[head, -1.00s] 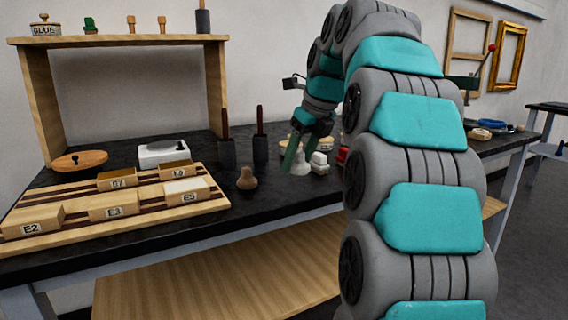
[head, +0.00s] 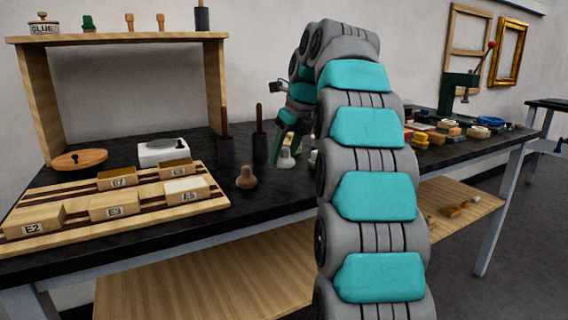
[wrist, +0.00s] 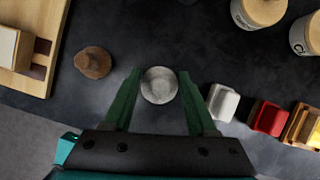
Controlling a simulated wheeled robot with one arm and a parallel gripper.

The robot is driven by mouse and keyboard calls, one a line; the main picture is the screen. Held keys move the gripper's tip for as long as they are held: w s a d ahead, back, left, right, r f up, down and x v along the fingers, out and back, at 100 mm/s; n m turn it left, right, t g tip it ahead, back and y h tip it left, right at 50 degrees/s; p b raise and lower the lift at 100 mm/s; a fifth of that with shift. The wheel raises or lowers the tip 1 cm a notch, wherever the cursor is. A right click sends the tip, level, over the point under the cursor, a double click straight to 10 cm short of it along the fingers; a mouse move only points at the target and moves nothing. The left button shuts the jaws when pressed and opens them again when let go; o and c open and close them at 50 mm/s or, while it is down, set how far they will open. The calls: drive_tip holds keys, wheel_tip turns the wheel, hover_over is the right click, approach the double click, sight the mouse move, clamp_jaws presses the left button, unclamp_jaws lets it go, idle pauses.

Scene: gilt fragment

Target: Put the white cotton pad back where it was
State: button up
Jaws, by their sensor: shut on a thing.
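My gripper (head: 285,148) is shut on the white cotton pad (head: 285,159), a pale, rounded piece with a narrow top, over the dark bench. In the wrist view the pad (wrist: 159,86) shows as a grey-white disc between the two green fingers of my gripper (wrist: 160,92). I cannot tell whether its base touches the bench. A brown pad of like shape (head: 246,177) stands on the bench to the left, apart from my gripper. It also shows in the wrist view (wrist: 93,62).
The wooden rack (head: 212,204) with labelled boxes lies left. Two dark holders (head: 259,147) with upright handles stand behind. In the wrist view, a white block (wrist: 222,102) and a red block (wrist: 268,118) sit right of my gripper. Bench between the pads is clear.

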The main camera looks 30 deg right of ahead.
sight(286, 157)
drive_tip(key=shift+f, duration=1.35)
drive_tip(key=shift+f, duration=0.2)
drive_tip(key=o, duration=1.2)
drive_tip(key=shift+r, duration=0.1)
